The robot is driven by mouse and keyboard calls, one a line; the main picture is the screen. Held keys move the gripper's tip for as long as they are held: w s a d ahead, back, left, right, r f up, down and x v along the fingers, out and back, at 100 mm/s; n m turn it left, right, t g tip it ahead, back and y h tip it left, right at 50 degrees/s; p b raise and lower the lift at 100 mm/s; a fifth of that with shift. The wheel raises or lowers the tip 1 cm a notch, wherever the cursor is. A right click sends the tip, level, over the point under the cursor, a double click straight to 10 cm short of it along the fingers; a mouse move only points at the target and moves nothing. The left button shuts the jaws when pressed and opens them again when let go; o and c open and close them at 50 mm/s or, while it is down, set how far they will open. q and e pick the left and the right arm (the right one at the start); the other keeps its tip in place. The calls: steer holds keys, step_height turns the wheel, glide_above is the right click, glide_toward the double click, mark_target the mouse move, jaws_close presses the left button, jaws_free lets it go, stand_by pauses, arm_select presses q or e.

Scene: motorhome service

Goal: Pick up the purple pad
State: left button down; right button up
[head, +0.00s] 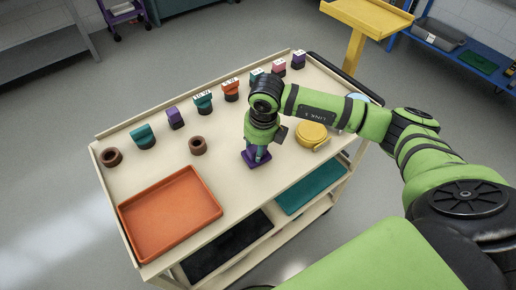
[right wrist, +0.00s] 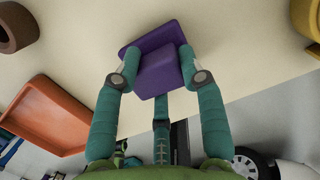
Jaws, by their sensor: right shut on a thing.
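The purple pad (head: 252,161) is on or just above the top of the cream cart, near its front edge. Its wide base and narrower block also show in the right wrist view (right wrist: 158,70). My right gripper (head: 257,151) points down over it, with its teal fingers shut on both sides of the block. I cannot tell whether the base touches the cart. Another purple piece (head: 175,118) stands in the back row of blocks. My left gripper is not in view.
On the cream cart (head: 233,192), an orange tray (head: 170,213) lies at left, a yellow round case (head: 311,134) at right, and brown rings (head: 198,146) nearby. Several coloured blocks line the back. Cart top is clear between tray and pad.

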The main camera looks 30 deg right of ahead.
steer(key=r, duration=0.1)
steer(key=r+b, duration=0.1)
steer(key=d+r, duration=0.1)
steer(key=shift+s+r+b, duration=0.4)
steer(key=s+d+r+b, duration=0.3)
steer(key=s+d+r, duration=0.3)
steer(key=s, duration=0.2)
steer(key=shift+d+r, duration=0.25)
steer(key=shift+d, duration=0.1)
